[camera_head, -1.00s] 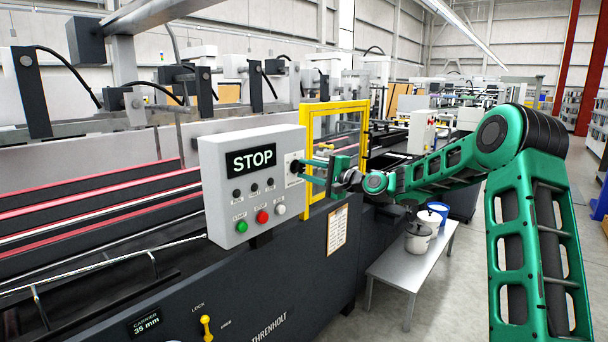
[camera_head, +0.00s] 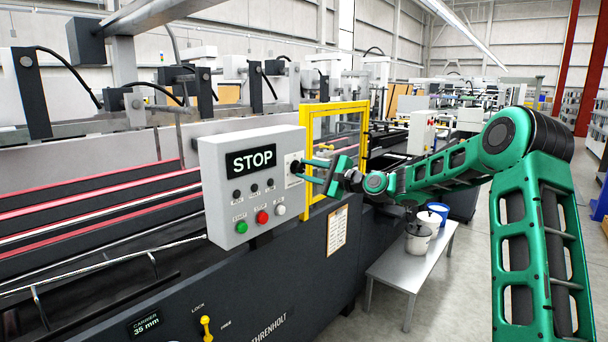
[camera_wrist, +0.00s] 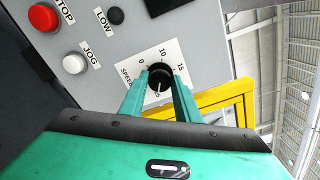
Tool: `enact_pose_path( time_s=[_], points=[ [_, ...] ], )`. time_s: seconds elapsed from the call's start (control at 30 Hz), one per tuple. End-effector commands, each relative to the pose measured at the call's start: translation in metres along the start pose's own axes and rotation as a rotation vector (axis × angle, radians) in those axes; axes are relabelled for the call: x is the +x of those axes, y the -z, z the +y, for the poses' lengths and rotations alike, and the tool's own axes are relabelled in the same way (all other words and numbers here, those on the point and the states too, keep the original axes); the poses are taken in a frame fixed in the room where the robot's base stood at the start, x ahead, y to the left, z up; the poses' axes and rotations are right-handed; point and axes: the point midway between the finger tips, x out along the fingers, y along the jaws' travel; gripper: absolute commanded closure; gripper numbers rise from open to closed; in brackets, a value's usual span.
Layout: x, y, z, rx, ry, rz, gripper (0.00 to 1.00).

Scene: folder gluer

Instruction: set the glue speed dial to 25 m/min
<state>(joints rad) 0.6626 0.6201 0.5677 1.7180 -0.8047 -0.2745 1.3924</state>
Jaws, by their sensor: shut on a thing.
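The black speed dial (camera_wrist: 159,74) sits on a white scale plate on the grey control box. In the wrist view the plate reads 0, 10 and 15, with part of the word SPEED; the rest is hidden by my fingers. A white mark on the dial points toward my gripper body, but I cannot read its value. My gripper (camera_wrist: 160,83) has one finger on each side of the dial and is shut on it. In the head view, my green gripper (camera_head: 303,169) reaches the dial plate (camera_head: 294,164) from the right and partly hides it.
The control box (camera_head: 215,175) has a STOP display (camera_head: 251,161), a green button (camera_head: 242,227), a red button (camera_head: 262,217) and a white button (camera_head: 281,209). A yellow guard frame (camera_head: 306,120) stands close to the right of the box. A low table (camera_head: 400,268) with pots is below my arm.

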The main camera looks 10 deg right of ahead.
Motion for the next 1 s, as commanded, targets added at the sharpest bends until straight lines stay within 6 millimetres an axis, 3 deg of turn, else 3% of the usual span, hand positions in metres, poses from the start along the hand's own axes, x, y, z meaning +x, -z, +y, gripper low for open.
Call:
enact_pose_path(
  time_s=[0.03, 0.17, 0.2, 0.27, 0.3, 0.67, 1.0],
  points=[
    [-0.003, 0.009, 0.005, 0.005, -0.010, 0.014, 0.93],
    [-0.003, 0.009, 0.006, 0.005, -0.011, 0.015, 0.93],
    [-0.003, 0.009, 0.006, 0.005, -0.011, 0.015, 0.68],
    [-0.003, 0.008, 0.006, 0.004, -0.010, 0.014, 0.54],
    [-0.002, 0.008, 0.005, 0.004, -0.009, 0.013, 0.52],
    [-0.006, 0.003, 0.002, 0.000, -0.004, 0.006, 0.52],
    [-0.062, 0.005, 0.002, 0.001, -0.004, 0.010, 0.52]
  ],
)
